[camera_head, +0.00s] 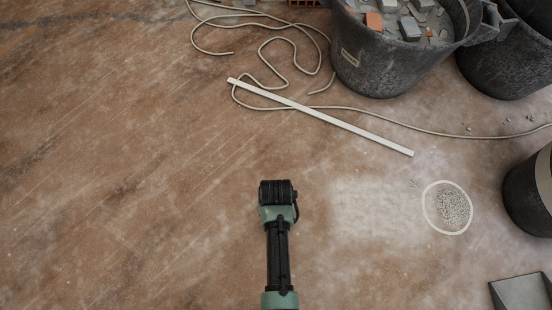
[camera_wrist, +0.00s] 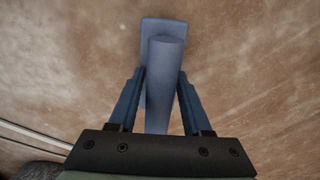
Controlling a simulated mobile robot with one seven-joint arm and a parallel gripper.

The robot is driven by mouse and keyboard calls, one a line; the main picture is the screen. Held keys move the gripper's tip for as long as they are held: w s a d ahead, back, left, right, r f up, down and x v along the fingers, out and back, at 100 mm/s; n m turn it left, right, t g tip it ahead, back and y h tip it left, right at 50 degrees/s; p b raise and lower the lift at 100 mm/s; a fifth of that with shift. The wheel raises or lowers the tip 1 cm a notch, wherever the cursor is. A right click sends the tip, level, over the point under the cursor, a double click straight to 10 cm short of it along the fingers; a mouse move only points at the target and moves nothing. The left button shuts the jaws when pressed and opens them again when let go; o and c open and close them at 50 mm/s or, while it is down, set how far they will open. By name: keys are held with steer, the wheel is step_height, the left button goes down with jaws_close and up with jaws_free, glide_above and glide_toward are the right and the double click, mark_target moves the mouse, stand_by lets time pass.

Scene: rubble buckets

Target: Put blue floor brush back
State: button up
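The blue floor brush (camera_wrist: 166,75) shows in the wrist view, with a round handle in front of a flat, paler blue head (camera_wrist: 160,24). My gripper (camera_wrist: 162,76) has one blue finger on each side of the handle. The fingertips look close to the handle's edges; I cannot tell whether they press on it. Below the tips, bare floor shows between the handle and the right finger. In the head view my wrist (camera_head: 278,195) is over open floor, and the fingers and brush are hidden under it.
A rubble bucket (camera_head: 385,62) and a second dark bucket (camera_head: 505,65) stand at the upper right. A white strip (camera_head: 320,117) and a loose cord (camera_head: 430,130) lie on the floor. A ring of gravel (camera_head: 450,207) and a grey pan (camera_head: 522,292) are at right. The left floor is clear.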

steer(key=shift+o, duration=0.8)
